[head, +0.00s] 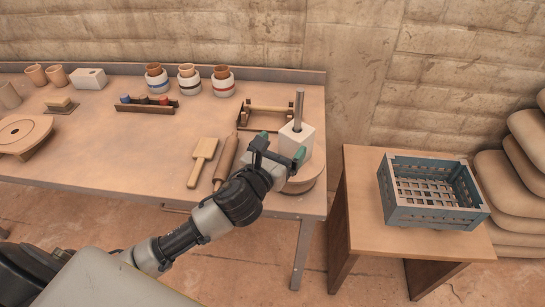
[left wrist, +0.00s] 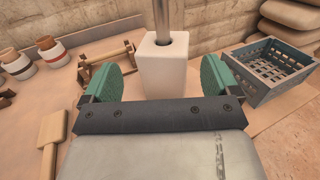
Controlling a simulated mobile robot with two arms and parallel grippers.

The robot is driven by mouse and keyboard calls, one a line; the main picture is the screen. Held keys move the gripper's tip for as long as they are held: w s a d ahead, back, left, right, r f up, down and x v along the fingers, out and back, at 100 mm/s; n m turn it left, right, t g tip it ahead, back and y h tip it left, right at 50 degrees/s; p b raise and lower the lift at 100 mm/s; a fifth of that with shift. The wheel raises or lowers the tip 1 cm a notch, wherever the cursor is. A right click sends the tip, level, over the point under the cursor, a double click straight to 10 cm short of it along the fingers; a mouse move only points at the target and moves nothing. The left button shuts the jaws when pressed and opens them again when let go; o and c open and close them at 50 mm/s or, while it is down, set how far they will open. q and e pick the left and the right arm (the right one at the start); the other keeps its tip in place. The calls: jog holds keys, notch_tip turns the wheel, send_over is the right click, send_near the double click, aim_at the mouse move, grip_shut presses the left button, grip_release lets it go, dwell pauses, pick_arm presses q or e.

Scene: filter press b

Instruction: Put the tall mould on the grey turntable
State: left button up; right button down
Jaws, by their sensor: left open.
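A tall white block-shaped mould (head: 308,139) stands upright near the right end of the workbench, with a grey metal rod (head: 298,108) rising from the hole in its top. It also shows in the left wrist view (left wrist: 163,75), straight ahead between the fingers. My left gripper (head: 281,146) is open and empty, its green pads (left wrist: 100,80) to either side in front of the mould; I cannot tell whether they touch it. A round tan disc (head: 308,180) lies below the mould, partly hidden by my gripper. No clearly grey turntable shows. My right gripper is not in view.
A wooden paddle (head: 203,151) and rolling pin (head: 227,158) lie left of my gripper. A wooden frame (head: 259,119) stands behind it. A blue-grey crate (head: 428,218) sits on a side table (head: 364,190). Another round disc (head: 38,130) is at the far left.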

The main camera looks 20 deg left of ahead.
pick_arm(q)
jog(key=s, duration=0.4)
jog(key=shift+s+a, duration=0.1)
jog(key=shift+a, duration=0.15)
